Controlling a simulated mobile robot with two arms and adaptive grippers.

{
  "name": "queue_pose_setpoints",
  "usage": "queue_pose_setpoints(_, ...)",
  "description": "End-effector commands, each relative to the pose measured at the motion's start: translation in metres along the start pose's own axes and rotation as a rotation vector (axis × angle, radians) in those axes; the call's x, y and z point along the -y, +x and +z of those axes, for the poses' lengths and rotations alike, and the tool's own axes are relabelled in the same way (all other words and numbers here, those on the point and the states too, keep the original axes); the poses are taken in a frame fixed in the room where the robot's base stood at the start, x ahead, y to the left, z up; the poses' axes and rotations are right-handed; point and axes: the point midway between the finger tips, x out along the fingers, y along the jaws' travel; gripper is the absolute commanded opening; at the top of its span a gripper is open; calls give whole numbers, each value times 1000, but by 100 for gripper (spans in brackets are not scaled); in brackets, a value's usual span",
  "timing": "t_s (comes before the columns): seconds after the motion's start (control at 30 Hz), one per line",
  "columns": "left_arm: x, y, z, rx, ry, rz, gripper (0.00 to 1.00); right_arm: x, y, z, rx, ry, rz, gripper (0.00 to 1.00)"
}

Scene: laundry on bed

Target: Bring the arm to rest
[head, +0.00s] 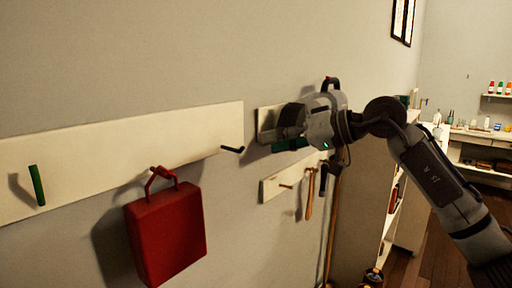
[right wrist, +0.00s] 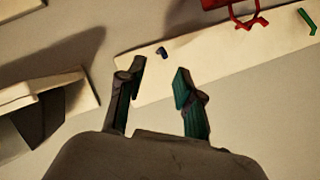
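My right gripper (head: 280,142) is raised close to the wall, right of the long pale peg board (head: 75,160), partly over a shorter board behind it. In the right wrist view its two fingers (right wrist: 158,88) stand apart with nothing between them. My left gripper is in neither view. A red bag (head: 167,232) hangs by its handle at the long board, left of and apart from my right gripper.
The long board bears a green peg (head: 37,185) and a dark peg (head: 232,149), both bare. A lower board (head: 272,188) with hanging tools is below my right arm. A white shelf unit (head: 360,210) stands right of it. Open floor (head: 445,250) lies at right.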

Motion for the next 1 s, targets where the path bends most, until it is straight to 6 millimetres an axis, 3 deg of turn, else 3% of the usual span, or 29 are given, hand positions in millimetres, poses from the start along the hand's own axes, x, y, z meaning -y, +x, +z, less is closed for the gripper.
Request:
queue_pose_setpoints(0.1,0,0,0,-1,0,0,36,0,-13,0,-2,0,0,35)
queue_pose_setpoints(0.27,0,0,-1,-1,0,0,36,0,-19,0,0,0,-1,35)
queue_pose_setpoints(0.53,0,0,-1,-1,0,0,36,-1,-17,1,0,13,-5,35)
queue_pose_setpoints(0.63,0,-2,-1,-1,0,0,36,-10,-5,6,1,154,-54,35)
queue_pose_setpoints(0.77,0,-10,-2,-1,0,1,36,-46,31,25,-4,679,-215,35)
queue_pose_setpoints(0.87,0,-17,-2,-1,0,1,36,-99,62,52,-15,1298,-376,35)
queue_pose_setpoints(0.9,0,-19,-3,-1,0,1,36,-125,72,66,-26,1553,-439,35)
queue_pose_setpoints(1.0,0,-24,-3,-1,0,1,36,-186,90,107,-62,2087,-569,35)
